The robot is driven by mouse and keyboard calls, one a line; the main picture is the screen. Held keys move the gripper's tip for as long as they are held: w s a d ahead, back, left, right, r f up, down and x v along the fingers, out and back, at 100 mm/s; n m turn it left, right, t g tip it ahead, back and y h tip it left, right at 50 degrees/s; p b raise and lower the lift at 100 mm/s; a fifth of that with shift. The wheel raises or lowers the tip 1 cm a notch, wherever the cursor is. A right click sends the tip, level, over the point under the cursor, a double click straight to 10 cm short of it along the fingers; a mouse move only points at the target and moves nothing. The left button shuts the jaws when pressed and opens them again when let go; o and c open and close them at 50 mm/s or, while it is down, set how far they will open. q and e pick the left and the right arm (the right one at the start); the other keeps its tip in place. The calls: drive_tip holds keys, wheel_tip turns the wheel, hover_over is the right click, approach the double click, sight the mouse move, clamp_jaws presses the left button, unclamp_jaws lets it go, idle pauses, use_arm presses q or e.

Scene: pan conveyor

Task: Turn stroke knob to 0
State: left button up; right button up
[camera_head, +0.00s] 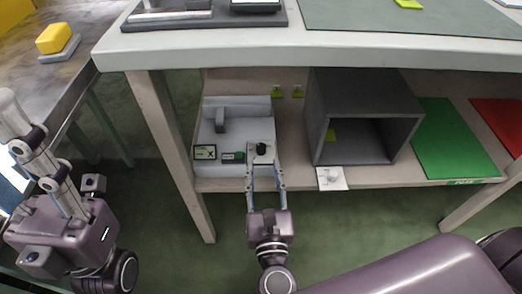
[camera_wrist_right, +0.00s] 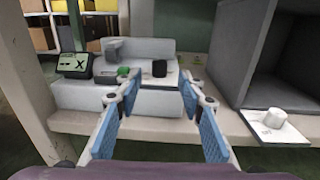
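A black knob (camera_head: 262,149) stands on the top front right of a white machine (camera_head: 236,118) on the lower shelf. It also shows in the right wrist view (camera_wrist_right: 160,68). A small display (camera_head: 205,153) and a green button (camera_head: 239,156) are left of it. My right gripper (camera_head: 265,178) is open and empty, its two fingers pointing at the machine's front right, with the knob between their lines in both views. The right wrist view shows a gap between the fingers (camera_wrist_right: 158,92). My left arm's end (camera_head: 65,228) is at the left; its finger opening is unclear.
A grey open box (camera_head: 372,85) stands right of the machine. A white plate with a white knob (camera_head: 332,177) is at the shelf's front edge. The thick tabletop (camera_head: 300,50) overhangs the shelf, and a table leg (camera_head: 172,145) stands left of the machine.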

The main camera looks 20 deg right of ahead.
sight(262, 151)
drive_tip(key=x, duration=0.7)
drive_tip(key=shift+w+b, duration=0.35)
drive_tip(key=shift+c, duration=0.3)
clamp_jaws()
